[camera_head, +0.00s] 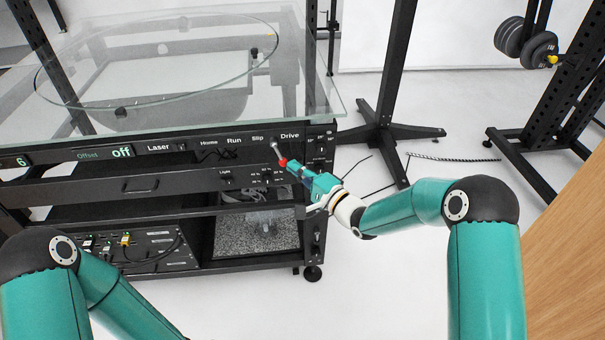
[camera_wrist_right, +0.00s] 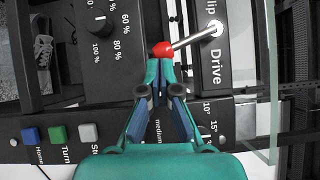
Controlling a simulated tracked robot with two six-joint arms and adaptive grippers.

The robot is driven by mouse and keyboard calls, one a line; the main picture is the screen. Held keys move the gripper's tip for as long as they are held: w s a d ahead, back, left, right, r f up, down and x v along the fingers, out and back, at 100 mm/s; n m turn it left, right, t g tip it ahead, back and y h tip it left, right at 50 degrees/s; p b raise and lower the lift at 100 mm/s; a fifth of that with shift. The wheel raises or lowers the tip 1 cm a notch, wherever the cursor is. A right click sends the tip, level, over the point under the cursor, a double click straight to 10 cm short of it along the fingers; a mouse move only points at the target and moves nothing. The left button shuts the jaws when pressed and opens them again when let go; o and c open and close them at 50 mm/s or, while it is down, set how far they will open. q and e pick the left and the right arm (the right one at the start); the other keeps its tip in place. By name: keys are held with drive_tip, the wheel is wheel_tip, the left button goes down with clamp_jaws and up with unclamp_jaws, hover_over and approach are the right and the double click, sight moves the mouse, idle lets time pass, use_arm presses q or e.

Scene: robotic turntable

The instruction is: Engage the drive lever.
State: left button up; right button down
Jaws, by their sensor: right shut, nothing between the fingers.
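The drive lever (camera_head: 277,152) is a silver rod with a red ball end, beside the "Drive" label on the front panel of the turntable cabinet. In the head view it slants down and to the right from its base. In the right wrist view the lever (camera_wrist_right: 190,40) runs from its base near "Drive" to the red ball. My right gripper (camera_head: 291,167) is shut and empty, its tips right at the red ball. In the right wrist view the gripper (camera_wrist_right: 160,66) appears to touch the ball; contact is not certain. My left gripper is out of view.
The cabinet has a glass top (camera_head: 180,70), a drawer handle (camera_head: 140,185) and labels Home, Run, Slip and Laser. Small knobs sit below the lever. A black stand (camera_head: 388,125) and a weight rack (camera_head: 540,50) are at the right.

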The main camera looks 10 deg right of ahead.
drive_tip(key=shift+a+f+m+t+y+b, duration=0.3)
drive_tip(key=shift+a+m+t+b, duration=0.25)
drive_tip(key=shift+m+b, duration=0.35)
drive_tip(key=shift+a+f+m+t+y+b, duration=0.25)
drive_tip(key=shift+a+m+t+b, duration=0.35)
drive_tip(key=shift+b, duration=0.4)
drive_tip(key=shift+d, duration=0.1)
drive_tip(key=shift+d+f+h, duration=0.1)
drive_tip(key=shift+h, duration=0.15)
drive_tip(key=w+d+v, duration=0.1)
drive_tip(key=d+v, duration=0.1)
drive_tip(key=v, duration=1)
drive_tip(key=shift+d+f+b, duration=0.2)
drive_tip(key=shift+d+b, duration=0.1)
drive_tip(key=shift+d, duration=0.05)
